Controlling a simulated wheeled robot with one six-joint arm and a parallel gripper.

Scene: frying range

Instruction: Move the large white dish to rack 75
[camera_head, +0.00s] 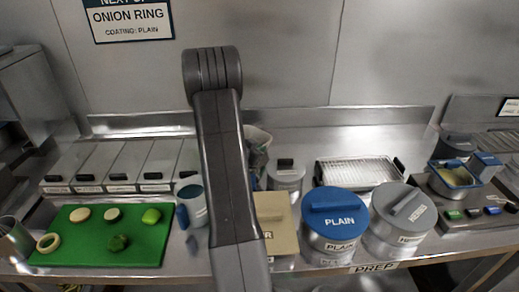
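I see no large white dish in the head view, and no rack marked 75. A wire rack on a metal tray (358,173) lies at the back right of the prep counter, and I can read no number on it. My arm rises through the middle of the view and hides part of the counter behind it. My gripper is not in view, so its state and what it holds do not show.
A green board (80,250) with several food pieces lies left. Lidded bins (115,165) stand behind it. A blue-lidded PLAIN container (336,220), a grey-lidded container (398,220) and a blue-rimmed pan (455,176) stand right. The counter is crowded.

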